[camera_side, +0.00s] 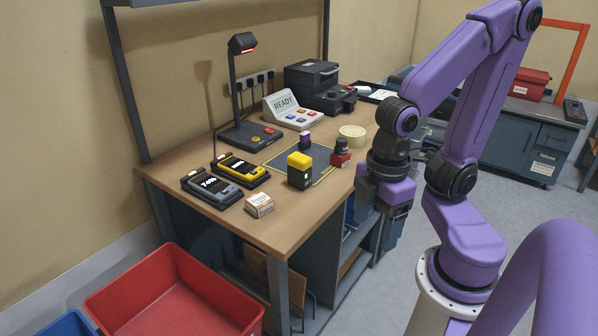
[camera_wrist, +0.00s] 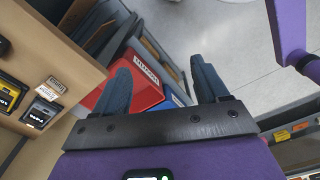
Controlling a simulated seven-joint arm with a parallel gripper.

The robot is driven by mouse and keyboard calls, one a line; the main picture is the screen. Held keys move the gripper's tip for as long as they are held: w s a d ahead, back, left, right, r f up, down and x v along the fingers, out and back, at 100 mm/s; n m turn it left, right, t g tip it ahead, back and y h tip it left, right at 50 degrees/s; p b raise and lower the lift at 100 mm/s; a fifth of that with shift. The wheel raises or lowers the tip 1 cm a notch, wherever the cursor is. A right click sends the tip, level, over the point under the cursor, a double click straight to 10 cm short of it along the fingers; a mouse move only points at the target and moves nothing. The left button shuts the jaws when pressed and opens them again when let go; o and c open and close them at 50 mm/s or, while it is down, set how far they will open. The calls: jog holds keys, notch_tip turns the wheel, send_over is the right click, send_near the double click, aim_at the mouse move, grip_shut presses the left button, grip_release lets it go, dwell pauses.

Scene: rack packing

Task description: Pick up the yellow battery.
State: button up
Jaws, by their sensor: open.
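The yellow battery (camera_side: 300,170), a block with a yellow top and a black lower part, stands upright on the dark mat (camera_side: 325,166) on the workbench in the side view. I do not make it out in the wrist view. My gripper (camera_side: 385,212) hangs beyond the bench's right edge, to the right of the battery and apart from it. In the wrist view, the two fingers of my gripper (camera_wrist: 164,82) are spread wide with nothing between them. Floor and low storage show beyond them.
A yellow device (camera_side: 240,170), a grey device (camera_side: 212,188) and a small carton (camera_side: 260,205) lie left of the battery. A purple-topped block (camera_side: 305,139), a red-and-black item (camera_side: 341,155) and a tape roll (camera_side: 352,132) are near it. A lamp (camera_side: 243,132) stands behind.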

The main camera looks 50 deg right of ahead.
jog(key=o, duration=0.5)
jog(key=n+g+h, duration=0.1)
jog(key=n+h, duration=0.4)
jog(key=h, duration=0.9)
send_near(294, 161)
jog(key=x, duration=0.7)
jog(key=shift+s+f, duration=0.15)
jog(key=shift+f, duration=0.05)
jog(key=shift+r+x, duration=0.15)
jog(key=shift+x, duration=1.15)
jog(key=shift+r+x, duration=0.1)
jog(key=shift+x, duration=1.2)
